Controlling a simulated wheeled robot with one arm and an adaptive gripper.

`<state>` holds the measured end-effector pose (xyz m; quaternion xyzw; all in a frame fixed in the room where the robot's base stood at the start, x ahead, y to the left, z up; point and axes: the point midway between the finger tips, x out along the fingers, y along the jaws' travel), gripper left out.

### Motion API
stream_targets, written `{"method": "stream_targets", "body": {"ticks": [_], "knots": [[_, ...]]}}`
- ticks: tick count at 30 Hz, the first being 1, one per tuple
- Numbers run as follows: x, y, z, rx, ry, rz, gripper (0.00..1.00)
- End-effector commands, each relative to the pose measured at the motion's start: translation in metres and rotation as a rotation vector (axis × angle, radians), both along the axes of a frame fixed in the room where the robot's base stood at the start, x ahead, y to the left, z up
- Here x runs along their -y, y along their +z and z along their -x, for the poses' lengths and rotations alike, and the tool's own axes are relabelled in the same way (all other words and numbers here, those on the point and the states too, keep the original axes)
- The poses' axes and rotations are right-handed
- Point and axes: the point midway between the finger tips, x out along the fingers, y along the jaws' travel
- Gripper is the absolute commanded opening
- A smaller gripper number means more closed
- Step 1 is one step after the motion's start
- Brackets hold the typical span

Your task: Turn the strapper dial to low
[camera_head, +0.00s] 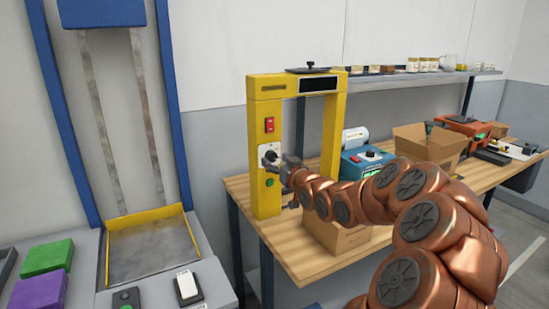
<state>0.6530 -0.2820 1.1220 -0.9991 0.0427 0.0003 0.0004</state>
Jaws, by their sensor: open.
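The strapper (265,205) is a yellow arch standing on the wooden bench (303,262). Its left post carries a red switch (269,125), a pale plate with the dark dial (270,157), and a green button (269,183). My gripper (279,166) is at the right side of the dial, its fingers small and dark in this view. It is open. Whether the fingers touch the dial or sit around it, I cannot tell. The dial's setting and any marks are too small to read.
A closed cardboard box (330,238) sits under the arch, behind my arm. A blue device (366,160) with its own knob and an open carton (428,146) stand to the right. A shelf (420,77) holds jars. A blue-framed lift (150,245) stands left.

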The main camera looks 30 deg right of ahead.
Motion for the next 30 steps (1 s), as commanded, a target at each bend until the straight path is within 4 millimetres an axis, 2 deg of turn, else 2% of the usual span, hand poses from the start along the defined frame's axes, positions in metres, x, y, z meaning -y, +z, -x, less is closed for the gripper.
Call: {"method": "stream_targets", "body": {"ticks": [6, 16, 30], "knots": [[0.001, 0.002, -0.014, 0.002, 0.000, 0.002, 0.63], [0.001, 0.001, -0.015, 0.001, 0.000, 0.001, 0.63], [0.001, 0.000, -0.015, 0.001, 0.000, 0.001, 0.14]]}}
